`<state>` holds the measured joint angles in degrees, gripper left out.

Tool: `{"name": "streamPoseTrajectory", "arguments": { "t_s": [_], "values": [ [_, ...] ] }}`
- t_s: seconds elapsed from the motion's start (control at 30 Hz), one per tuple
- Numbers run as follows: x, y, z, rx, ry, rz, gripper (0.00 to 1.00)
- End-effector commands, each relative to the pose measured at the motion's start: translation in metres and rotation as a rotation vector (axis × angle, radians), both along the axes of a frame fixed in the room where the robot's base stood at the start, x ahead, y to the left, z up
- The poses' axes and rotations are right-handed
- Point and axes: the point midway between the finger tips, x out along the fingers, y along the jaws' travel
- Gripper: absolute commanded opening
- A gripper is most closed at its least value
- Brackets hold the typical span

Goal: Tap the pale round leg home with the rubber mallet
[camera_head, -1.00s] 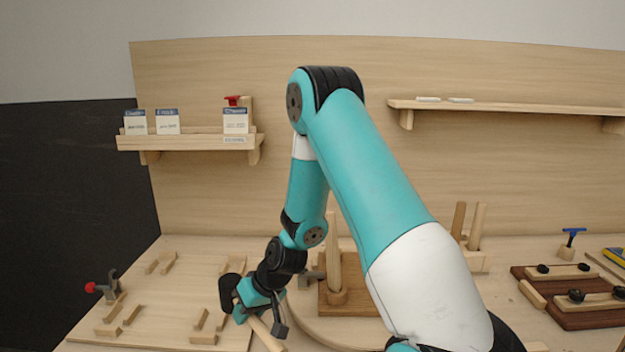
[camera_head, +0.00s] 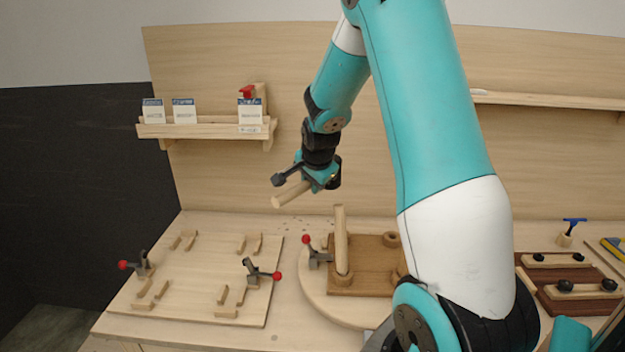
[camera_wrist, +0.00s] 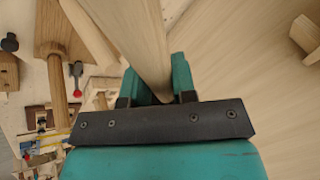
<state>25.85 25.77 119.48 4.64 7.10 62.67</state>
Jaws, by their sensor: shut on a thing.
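My gripper (camera_head: 312,181) is raised above the back of the table and shut on a pale wooden handle (camera_head: 289,195), whose free end points down-left. A dark piece (camera_head: 334,176) on the gripper's far side looks like the mallet's head, mostly hidden. In the wrist view the jaws (camera_wrist: 150,88) grip the round handle (camera_wrist: 140,40). The pale round leg (camera_head: 341,238) stands nearly upright, its foot in a round collar on the brown seat board (camera_head: 362,285). The leg is below and right of my gripper, not touching it. How deep it sits cannot be told.
The seat board rests on a round pale disc (camera_head: 318,296), with a red-knobbed clamp (camera_head: 316,256) at its left. A board with wooden blocks and clamps (camera_head: 205,285) lies left. A card shelf (camera_head: 205,130) hangs behind. A dark red fixture (camera_head: 575,290) stands right.

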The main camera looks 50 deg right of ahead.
Motion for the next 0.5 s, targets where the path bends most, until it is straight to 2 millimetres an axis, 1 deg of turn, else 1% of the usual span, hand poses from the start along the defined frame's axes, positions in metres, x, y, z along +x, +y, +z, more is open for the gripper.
{"name": "streamPoseTrajectory", "arguments": {
  "t_s": [0.03, 0.5],
  "values": [
    [0.000, 0.000, -0.008, -0.001, -0.002, 0.001, 0.00],
    [0.000, 0.000, -0.064, 0.000, 0.000, 0.002, 0.00]
  ]
}}
